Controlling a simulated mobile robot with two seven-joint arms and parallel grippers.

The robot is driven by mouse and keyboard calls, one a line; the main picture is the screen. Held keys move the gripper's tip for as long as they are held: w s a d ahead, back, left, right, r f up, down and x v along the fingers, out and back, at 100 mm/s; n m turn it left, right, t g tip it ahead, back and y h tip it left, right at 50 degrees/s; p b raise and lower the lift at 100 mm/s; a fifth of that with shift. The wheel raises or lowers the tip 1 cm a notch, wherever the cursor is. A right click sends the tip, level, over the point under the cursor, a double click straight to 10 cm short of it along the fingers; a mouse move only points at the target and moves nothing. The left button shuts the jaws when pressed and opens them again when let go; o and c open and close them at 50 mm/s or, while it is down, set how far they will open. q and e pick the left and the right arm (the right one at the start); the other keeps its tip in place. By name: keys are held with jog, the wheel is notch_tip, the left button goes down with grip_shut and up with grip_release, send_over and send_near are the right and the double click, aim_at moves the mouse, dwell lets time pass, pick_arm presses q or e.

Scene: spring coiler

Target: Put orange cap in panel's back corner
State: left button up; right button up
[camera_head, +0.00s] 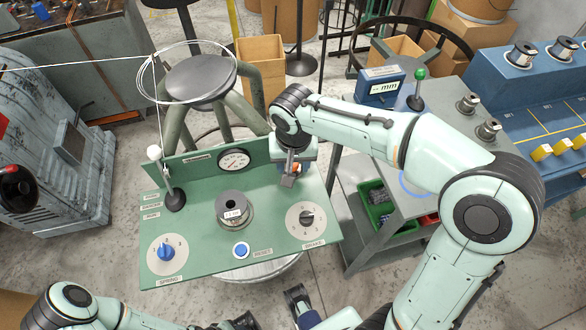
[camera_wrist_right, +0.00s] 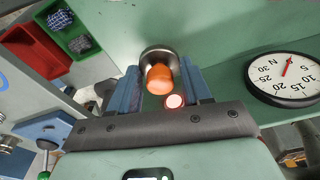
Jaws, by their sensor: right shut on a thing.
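The green panel (camera_head: 200,262) stands in the middle of the head view, with a raised back wall. My right gripper (camera_head: 289,178) points down over its back right corner. In the right wrist view the orange cap (camera_wrist_right: 160,79) is between the two blue fingers of that gripper (camera_wrist_right: 162,90), with a round metal piece (camera_wrist_right: 157,52) behind it. The fingers are shut on the cap. In the head view the gripper mostly hides the cap.
The panel carries a dial gauge (camera_head: 234,160), a central spool (camera_head: 233,211), a blue reset button (camera_head: 241,250), a spring knob (camera_head: 166,252), a brake knob (camera_head: 307,217) and a wire post (camera_head: 174,199). A cart with a green bin (camera_head: 377,206) stands close on the right.

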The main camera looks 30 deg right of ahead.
aim_at(293, 170)
jog(key=shift+f, duration=1.4)
jog(key=shift+f+b, duration=0.15)
jog(key=shift+b, duration=0.15)
jog(key=o, duration=1.2)
